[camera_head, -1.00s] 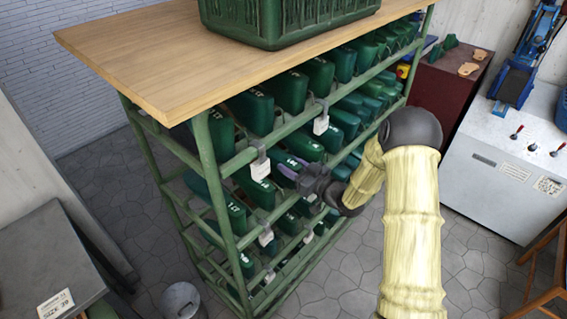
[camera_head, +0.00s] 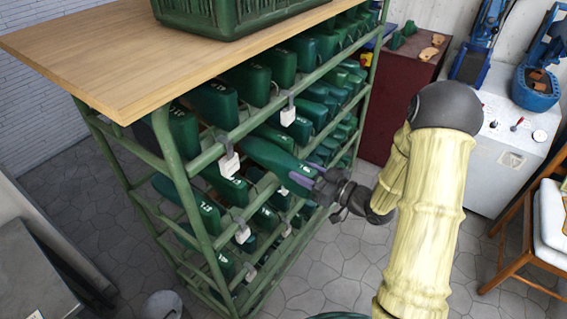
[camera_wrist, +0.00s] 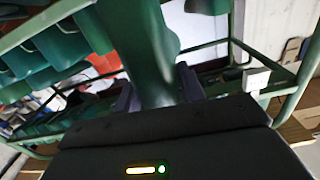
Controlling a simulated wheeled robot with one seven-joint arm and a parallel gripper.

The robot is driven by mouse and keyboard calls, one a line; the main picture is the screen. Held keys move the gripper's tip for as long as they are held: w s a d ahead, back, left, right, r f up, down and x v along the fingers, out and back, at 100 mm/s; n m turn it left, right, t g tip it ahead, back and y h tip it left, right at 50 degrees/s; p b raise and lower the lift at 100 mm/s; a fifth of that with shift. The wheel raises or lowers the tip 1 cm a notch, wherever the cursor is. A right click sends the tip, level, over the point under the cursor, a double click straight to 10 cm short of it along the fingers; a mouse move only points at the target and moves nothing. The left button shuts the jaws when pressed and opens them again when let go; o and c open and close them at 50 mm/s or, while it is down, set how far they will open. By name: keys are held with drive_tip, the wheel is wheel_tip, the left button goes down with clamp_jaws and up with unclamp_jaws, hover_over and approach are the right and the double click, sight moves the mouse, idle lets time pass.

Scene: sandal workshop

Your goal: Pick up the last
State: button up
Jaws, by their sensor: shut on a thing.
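A dark green shoe last (camera_head: 282,160) sticks out toward me from the second row of the green rack (camera_head: 190,205). My gripper (camera_head: 311,182) is shut on its near end, just outside the rack's front. In the wrist view the green last (camera_wrist: 145,55) stands between the two dark fingers (camera_wrist: 158,92). The last's far end is still among the rack's bars. Several other green lasts, such as one in the top row (camera_head: 212,103), lie in the rack's rows.
A wooden top (camera_head: 110,60) covers the rack, with a green crate (camera_head: 175,22) on it. White tags (camera_head: 229,165) hang from the rails. A dark red cabinet (camera_head: 395,100) and a grey machine (camera_head: 500,165) stand at right, with a wooden chair (camera_head: 528,240). The floor before the rack is free.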

sight(316, 177)
drive_tip(key=shift+v, duration=1.8)
